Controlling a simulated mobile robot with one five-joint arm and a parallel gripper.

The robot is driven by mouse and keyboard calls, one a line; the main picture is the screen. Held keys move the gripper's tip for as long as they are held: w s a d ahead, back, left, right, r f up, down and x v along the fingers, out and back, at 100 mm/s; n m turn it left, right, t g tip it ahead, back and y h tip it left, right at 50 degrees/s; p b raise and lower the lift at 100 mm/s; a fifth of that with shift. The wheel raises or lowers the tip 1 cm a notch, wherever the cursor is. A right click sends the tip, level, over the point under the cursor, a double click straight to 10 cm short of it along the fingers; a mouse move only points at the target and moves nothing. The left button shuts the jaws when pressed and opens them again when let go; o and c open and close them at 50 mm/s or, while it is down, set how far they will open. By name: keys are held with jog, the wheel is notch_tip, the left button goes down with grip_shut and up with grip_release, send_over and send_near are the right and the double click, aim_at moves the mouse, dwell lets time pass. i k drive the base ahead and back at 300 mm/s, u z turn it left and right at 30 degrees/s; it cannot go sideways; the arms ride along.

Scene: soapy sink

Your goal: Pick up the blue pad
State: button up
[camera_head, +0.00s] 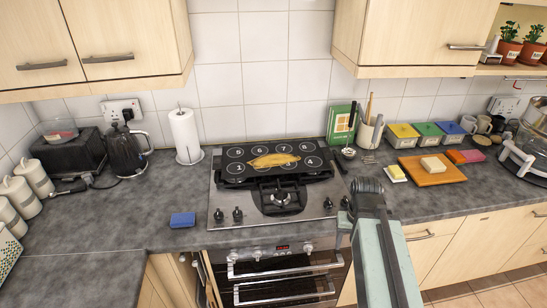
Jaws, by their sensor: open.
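The blue pad (182,220) is a small blue block lying flat on the grey worktop, left of the hob and close to the front edge. My gripper (345,214) is in front of the right side of the hob, well to the right of the pad and apart from it. Its jaws are partly hidden by my own arm. I see nothing held in it.
The hob (222,206) has a black tray with a yellow item on it. A kettle (126,150), a paper towel roll (187,136) and canisters stand at the left. An orange board (428,177) and coloured tubs stand at the right. The worktop around the pad is clear.

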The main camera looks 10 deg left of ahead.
aim_at(183, 220)
jog(key=u, duration=1.4)
